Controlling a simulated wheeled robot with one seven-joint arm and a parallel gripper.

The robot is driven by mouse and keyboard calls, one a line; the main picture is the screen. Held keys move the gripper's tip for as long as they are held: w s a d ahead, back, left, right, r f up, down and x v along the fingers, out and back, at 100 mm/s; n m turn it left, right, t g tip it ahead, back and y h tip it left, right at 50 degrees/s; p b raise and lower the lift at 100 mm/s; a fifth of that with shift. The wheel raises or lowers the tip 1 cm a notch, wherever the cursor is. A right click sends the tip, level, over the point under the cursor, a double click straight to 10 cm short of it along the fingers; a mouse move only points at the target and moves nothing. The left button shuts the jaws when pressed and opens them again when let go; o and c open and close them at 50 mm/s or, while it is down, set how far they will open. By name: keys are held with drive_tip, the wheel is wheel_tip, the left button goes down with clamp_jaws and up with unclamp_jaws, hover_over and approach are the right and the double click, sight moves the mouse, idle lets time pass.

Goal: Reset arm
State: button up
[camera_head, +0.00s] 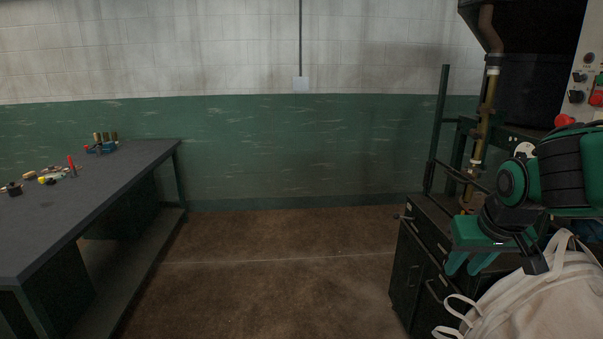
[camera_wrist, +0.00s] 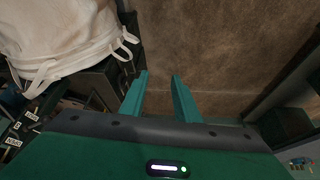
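My gripper (camera_head: 470,264) is at the lower right of the head view, on my green and black arm, in front of the dark cabinet. In the wrist view my gripper (camera_wrist: 160,82) shows two green fingers set apart, with nothing between them but brown floor beyond. A cream bulk bag (camera_head: 540,300) with looped straps is at the lower right of the head view, close beside and below my gripper. The bag (camera_wrist: 65,35) also fills the upper left of the wrist view, apart from the fingers. Its lower part is cut off in the head view.
A dark workbench (camera_head: 90,195) with small tools stands at the left. A dark cabinet (camera_head: 412,275) and a machine with a brass-coloured pipe (camera_head: 484,120) stand at the right, near my arm. The brown floor (camera_head: 280,270) between bench and cabinet is clear up to the green and white wall.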

drive_tip(key=s+a+f+n, duration=0.1)
drive_tip(key=s+a+f, duration=0.2)
drive_tip(key=s, duration=0.2)
drive_tip(key=s+d+m+g, duration=0.2)
drive_tip(key=s+d, duration=0.3)
drive_tip(key=s, duration=0.3)
drive_tip(key=s+d+f+m+g+y, duration=0.1)
drive_tip(key=s+d+m+g, duration=0.2)
drive_tip(key=s, duration=0.5)
drive_tip(key=shift+d+f+m, duration=0.25)
drive_tip(key=shift+d+m, duration=0.35)
drive_tip(key=shift+d, duration=0.6)
drive_tip(key=shift+s, duration=0.1)
